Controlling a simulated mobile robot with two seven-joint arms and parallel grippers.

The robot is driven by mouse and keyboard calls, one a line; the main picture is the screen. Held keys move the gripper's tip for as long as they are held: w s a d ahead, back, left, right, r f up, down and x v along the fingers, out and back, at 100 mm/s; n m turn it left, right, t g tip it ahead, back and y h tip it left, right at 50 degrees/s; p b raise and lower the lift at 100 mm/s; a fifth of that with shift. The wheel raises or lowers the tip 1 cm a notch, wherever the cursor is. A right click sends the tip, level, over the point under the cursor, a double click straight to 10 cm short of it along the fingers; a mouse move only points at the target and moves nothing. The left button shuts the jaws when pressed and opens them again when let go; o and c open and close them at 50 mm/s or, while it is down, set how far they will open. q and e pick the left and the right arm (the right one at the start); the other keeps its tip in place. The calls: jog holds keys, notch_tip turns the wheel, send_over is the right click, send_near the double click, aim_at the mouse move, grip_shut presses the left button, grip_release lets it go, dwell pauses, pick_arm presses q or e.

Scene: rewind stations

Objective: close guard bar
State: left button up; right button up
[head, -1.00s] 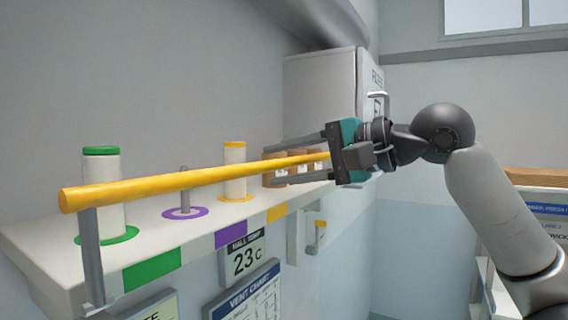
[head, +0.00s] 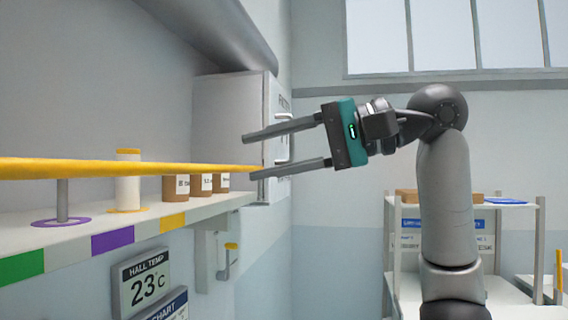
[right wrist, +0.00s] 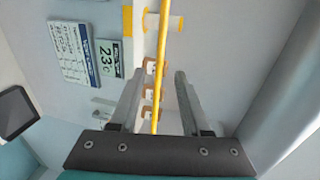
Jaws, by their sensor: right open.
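The yellow guard bar (head: 120,169) runs level across the front of the wall shelf in the head view, from the left edge to near my right gripper. My right gripper (head: 248,156) is open at the bar's far right end, its two fingers one above the other. In the right wrist view the bar (right wrist: 162,75) passes lengthwise between the open fingers (right wrist: 158,85), apparently not gripped. Whether a finger touches it I cannot tell. My left gripper is not in view.
The shelf (head: 125,225) holds a yellow-capped spool (head: 128,180), a bare peg (head: 62,201) on a purple ring, and small brown boxes (head: 176,187). A grey cabinet (head: 235,115) stands behind the gripper. A rack (head: 480,240) stands at the right.

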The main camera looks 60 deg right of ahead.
jog(key=v, duration=0.2)
jog(key=shift+s+r, duration=0.1)
jog(key=shift+s, duration=0.15)
